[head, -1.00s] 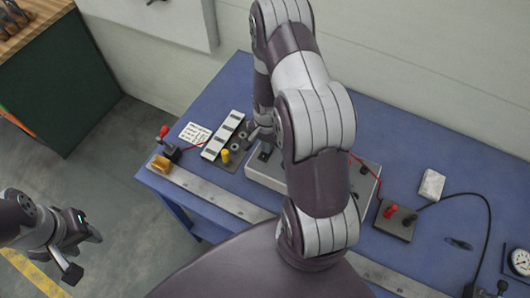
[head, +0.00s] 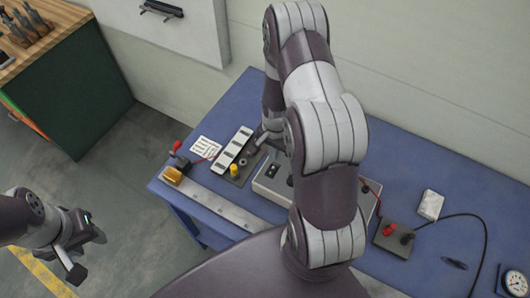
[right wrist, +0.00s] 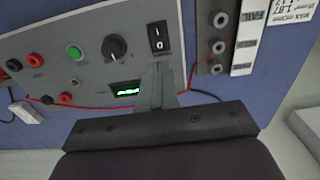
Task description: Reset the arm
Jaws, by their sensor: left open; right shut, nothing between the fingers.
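My right arm reaches over the blue bench in the head view. Its gripper (head: 264,138) is at the left end of a grey instrument box (head: 270,185), largely behind my arm. In the right wrist view the right gripper (right wrist: 156,72) is shut and empty, its fingers in front of the box's panel (right wrist: 45,38). The fingertips appear just below a black rocker switch (right wrist: 158,37); I cannot tell whether they touch it. A black knob (right wrist: 114,47), a green button (right wrist: 74,53) and a partly covered lit display (right wrist: 125,88) are beside them. My left gripper (head: 88,256) is open and empty, left of the bench.
A terminal block with a yellow post (head: 234,170) and a white label strip (head: 233,146) lie left of the box. A red and black terminal box (head: 393,238), white block (head: 430,205) and gauge (head: 514,282) are at right. A metal rail (head: 225,205) runs along the front.

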